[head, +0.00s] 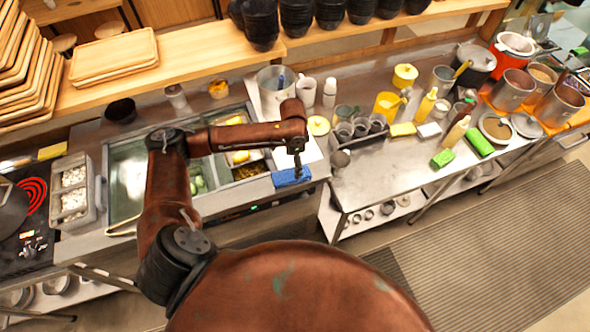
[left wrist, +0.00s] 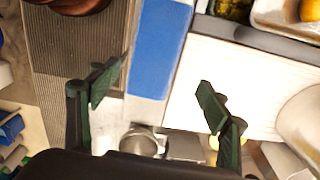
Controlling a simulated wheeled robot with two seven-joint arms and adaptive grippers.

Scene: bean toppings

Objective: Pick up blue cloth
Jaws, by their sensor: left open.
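The blue cloth (head: 287,179) lies at the front edge of the counter, beside a white board. In the left wrist view the cloth (left wrist: 152,68) is a blue strip with a paler band, running up from between the fingers. My left gripper (head: 298,174) is over the cloth's right part in the head view, pointing down. The left wrist view shows its fingers (left wrist: 158,98) spread apart with nothing held between them. I cannot tell the exact height of the fingertips above the cloth. My right gripper does not show.
A topping station (head: 128,182) with food pans is to the left. A lower steel table (head: 385,182) to the right holds cups, bottles, a yellow sponge (head: 403,129) and green sponges (head: 442,158). A shelf with black bowls (head: 297,18) runs behind. The floor in front is open.

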